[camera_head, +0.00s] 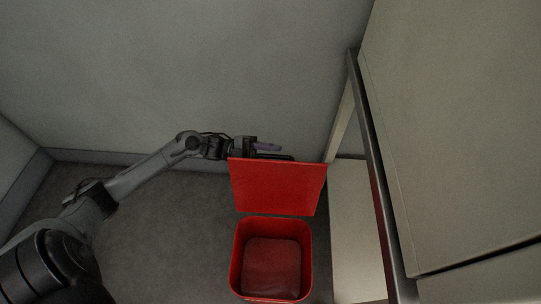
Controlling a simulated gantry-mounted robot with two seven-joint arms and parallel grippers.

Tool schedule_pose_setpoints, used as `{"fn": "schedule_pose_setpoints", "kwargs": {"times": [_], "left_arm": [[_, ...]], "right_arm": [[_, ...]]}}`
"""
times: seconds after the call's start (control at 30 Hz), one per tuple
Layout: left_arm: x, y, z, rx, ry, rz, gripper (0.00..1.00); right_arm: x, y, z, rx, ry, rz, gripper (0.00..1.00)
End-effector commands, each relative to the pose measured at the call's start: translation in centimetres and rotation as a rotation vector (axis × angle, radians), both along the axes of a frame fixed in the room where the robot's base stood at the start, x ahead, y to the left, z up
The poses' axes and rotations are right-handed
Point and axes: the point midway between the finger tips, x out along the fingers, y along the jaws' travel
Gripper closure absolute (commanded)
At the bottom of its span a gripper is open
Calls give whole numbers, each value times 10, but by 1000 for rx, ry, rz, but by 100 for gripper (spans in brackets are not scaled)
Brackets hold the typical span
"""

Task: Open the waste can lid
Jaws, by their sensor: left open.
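A red waste can (236,262) stands on the floor at the lower middle, its inside visible and empty-looking. Its red lid (278,187) is swung up and stands raised at the can's far side. My left gripper (285,152) is at the lid's upper edge, reaching from the left, partly behind it. Its fingers are open, with one finger showing above the lid's edge; whether it touches the lid is hard to tell. My right gripper is out of view.
A pale cabinet (455,130) with a dark metal frame edge (375,165) stands close on the right. A grey wall (190,70) is behind the can. Grey floor (165,240) is clear to the left of the can.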

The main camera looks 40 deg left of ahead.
Motion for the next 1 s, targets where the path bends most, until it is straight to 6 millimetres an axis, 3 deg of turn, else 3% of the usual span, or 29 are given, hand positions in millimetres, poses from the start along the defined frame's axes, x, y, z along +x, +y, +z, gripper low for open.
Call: {"fn": "schedule_pose_setpoints", "kwargs": {"times": [0.1, 0.37, 0.67, 1.0], "left_arm": [[0, 0, 0, 0, 0, 0, 61], [0, 0, 0, 1, 0, 1, 100], [-1, 0, 1, 3, -2, 0, 100], [-30, -24, 14, 116, -133, -2, 100]], "right_arm": [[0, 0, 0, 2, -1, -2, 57], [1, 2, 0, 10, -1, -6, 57], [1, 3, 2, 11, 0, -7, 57], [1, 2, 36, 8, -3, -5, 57]]}}
